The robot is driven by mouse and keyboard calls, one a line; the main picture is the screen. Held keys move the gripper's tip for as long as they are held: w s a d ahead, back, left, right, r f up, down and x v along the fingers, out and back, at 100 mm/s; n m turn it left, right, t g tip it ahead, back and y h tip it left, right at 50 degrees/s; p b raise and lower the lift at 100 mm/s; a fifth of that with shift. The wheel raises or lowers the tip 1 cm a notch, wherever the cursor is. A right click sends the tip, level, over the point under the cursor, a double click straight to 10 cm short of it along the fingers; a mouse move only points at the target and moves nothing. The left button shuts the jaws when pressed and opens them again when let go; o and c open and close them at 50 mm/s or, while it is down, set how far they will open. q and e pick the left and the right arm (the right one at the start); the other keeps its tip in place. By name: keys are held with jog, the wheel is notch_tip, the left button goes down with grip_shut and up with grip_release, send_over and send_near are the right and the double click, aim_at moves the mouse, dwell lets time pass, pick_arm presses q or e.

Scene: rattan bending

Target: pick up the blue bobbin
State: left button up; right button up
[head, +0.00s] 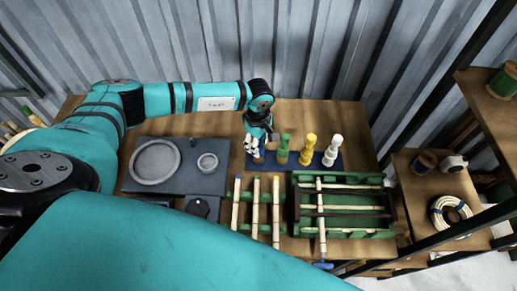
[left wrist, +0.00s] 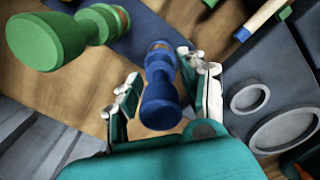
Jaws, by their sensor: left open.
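The blue bobbin (left wrist: 160,92) stands between the two fingers of my left gripper (left wrist: 161,78) in the left wrist view. The fingers are open, one on each side of it. The right-hand finger is close to its side; I cannot tell if it touches. In the head view my left gripper (head: 257,150) is over the left end of the blue mat (head: 322,166) and hides most of the bobbin. My right gripper is not in view.
A green bobbin (head: 283,150), a yellow bobbin (head: 307,150) and a white bobbin (head: 332,151) stand in a row to the right. A grey board (head: 180,184) with round dishes lies left. A green rack (head: 345,222) with sticks is in front.

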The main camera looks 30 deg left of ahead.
pick_arm(q)
jog(key=shift+f, duration=0.95)
jog(key=shift+c, duration=0.3)
grip_shut()
